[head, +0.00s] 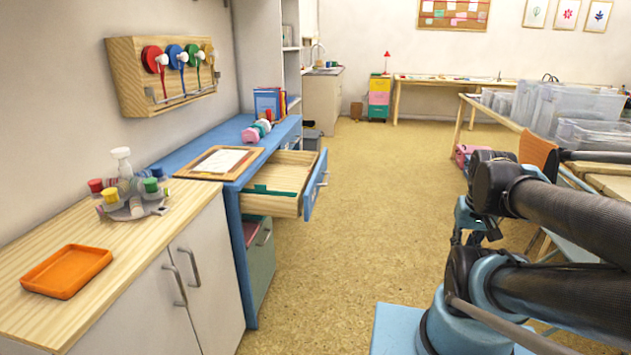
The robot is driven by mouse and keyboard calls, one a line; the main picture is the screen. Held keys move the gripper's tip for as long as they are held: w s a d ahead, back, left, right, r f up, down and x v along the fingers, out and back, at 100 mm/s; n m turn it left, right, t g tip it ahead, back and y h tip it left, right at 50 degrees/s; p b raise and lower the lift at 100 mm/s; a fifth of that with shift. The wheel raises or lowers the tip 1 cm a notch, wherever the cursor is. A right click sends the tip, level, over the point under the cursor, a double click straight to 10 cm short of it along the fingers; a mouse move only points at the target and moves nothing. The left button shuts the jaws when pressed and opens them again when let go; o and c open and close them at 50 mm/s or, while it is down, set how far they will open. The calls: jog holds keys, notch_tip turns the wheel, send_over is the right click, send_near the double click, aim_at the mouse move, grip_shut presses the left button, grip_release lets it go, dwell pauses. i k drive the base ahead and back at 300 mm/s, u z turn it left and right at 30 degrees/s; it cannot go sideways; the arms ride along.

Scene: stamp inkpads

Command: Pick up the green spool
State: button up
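A green spool (192,54) hangs on the wooden wall rack (130,78) at the upper left. It is the third in a row, with a red spool (153,60) and a blue spool (175,57) to its left and a yellow spool (209,53) to its right. White knobs show on the front of the spools. My arm (560,205) is folded at the right of the picture, far from the rack. I cannot make out any gripper fingers.
The desk's drawer (315,187) is pulled open into the room. The cork floor (350,250) between is clear.

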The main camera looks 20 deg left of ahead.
aim_at(151, 184)
jog(key=u, duration=2.6)
jog(key=k, duration=0.7)
jog(key=u, duration=0.5)
jog(key=k, duration=0.6)
jog(key=i, duration=1.8)
jog(key=z, duration=0.1)
